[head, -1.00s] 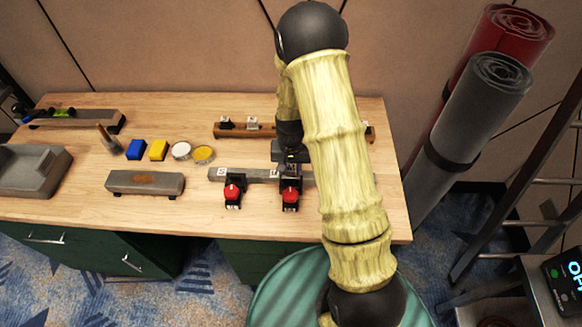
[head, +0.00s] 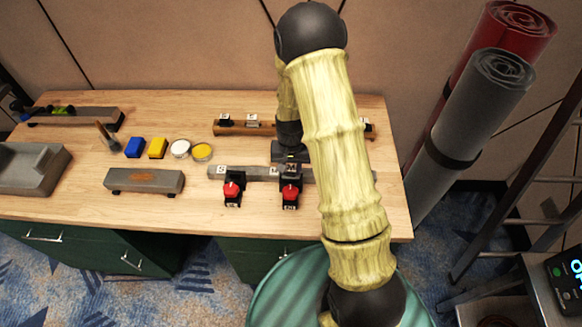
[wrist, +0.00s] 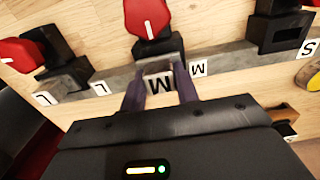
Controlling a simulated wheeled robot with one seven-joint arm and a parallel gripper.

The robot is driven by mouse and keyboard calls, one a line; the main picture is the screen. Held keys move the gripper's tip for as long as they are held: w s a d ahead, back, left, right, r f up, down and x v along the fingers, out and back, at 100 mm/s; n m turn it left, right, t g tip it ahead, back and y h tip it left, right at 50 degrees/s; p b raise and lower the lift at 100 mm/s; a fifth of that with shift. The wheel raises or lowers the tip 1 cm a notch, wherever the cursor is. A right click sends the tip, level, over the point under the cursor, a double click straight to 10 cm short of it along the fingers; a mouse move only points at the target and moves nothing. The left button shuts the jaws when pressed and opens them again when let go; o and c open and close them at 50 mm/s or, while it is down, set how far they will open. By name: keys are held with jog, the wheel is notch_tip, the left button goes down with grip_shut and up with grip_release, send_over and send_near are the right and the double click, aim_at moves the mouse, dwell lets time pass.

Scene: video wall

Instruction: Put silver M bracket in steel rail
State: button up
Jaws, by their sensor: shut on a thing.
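The steel rail (head: 245,173) is a grey bar along the table's front half, with white letter labels and clamps with red knobs. In the wrist view the rail (wrist: 226,65) crosses behind the fingers. My gripper (wrist: 161,87) is shut on the silver M bracket (wrist: 158,84), whose large M label faces the camera between the two fingers. The bracket is at the rail's M position, in line with the middle clamp (wrist: 150,30). Whether it is fully seated cannot be told. In the head view my gripper (head: 289,162) is over the rail, partly hiding the bracket.
A wooden rail (head: 238,129) with labelled pieces lies behind the steel rail. Another clamp (head: 232,190) stands left of the gripper. My arm hides the rail's right part.

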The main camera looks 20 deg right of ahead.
jog(key=shift+f+b, duration=0.55)
jog(key=shift+f, duration=0.3)
jog(key=o, duration=1.2)
jog(key=shift+o, duration=0.5)
jog(key=o, duration=0.4)
jog(key=shift+r, duration=0.15)
jog(key=shift+r+p, duration=2.65)
jog(key=shift+r, duration=0.75)
